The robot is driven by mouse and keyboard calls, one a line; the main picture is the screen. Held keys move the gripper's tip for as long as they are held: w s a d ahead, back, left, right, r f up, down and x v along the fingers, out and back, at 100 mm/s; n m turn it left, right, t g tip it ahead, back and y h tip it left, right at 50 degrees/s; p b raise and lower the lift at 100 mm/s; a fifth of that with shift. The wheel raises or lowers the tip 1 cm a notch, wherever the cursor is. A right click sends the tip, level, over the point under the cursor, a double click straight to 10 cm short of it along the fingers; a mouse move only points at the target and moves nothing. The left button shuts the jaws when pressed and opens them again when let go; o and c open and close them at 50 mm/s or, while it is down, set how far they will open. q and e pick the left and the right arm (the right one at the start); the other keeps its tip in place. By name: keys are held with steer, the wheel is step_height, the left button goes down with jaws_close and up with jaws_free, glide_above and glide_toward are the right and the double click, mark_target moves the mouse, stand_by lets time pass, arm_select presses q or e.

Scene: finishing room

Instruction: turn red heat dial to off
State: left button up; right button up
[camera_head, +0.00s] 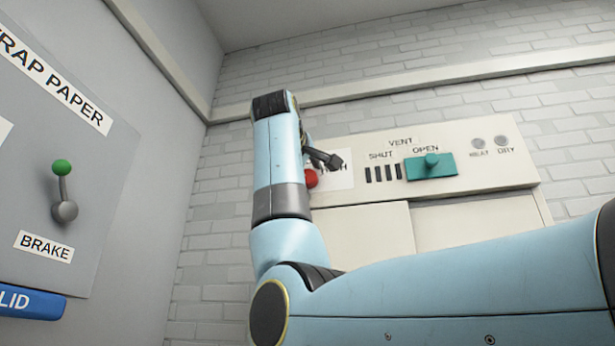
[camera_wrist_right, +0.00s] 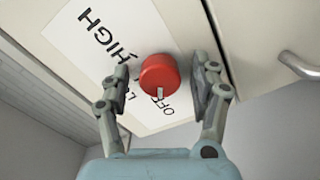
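The red heat dial (camera_wrist_right: 160,74) sits on a white label plate (camera_wrist_right: 92,52) printed HIGH, LOW and OFF. LOW is partly hidden by a finger. The dial's white mark is at its lower edge, close beside the word OFF. My right gripper (camera_wrist_right: 163,86) is open, with one finger on each side of the dial and a gap showing on both sides. In the head view, the dial (camera_head: 311,178) shows partly behind my right arm, with the right gripper (camera_head: 322,158) just above it. My left gripper is not in view.
The green vent slider (camera_head: 431,164) is right of the dial, at the OPEN end. Two round lamps (camera_head: 490,143) are farther right. A green-knobbed brake lever (camera_head: 63,190) and a blue LID label (camera_head: 30,302) are on the left. A metal handle (camera_wrist_right: 300,66) shows in the wrist view.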

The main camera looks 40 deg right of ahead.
steer(key=v, duration=1.2)
steer(key=shift+w, duration=0.1)
